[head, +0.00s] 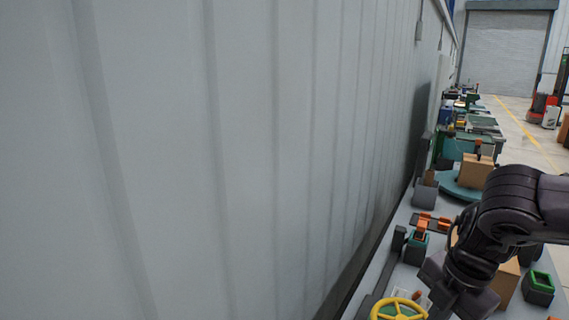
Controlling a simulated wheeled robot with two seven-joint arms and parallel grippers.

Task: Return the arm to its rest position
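My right arm (500,225) comes in from the right edge and bends down toward the bench at the lower right. Its dark links cover part of the bench. The fingers of my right gripper are not clearly seen; its dark lower end (450,292) runs out at the bottom edge beside a yellow handwheel. My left arm and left gripper are not in view.
A grey corrugated wall (200,150) fills the left and middle. A bench with a yellow handwheel (398,309), a green-topped dark box (538,288), a teal turntable (458,189) and a brown box (476,170) runs along it. Open floor (525,140) lies at the far right.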

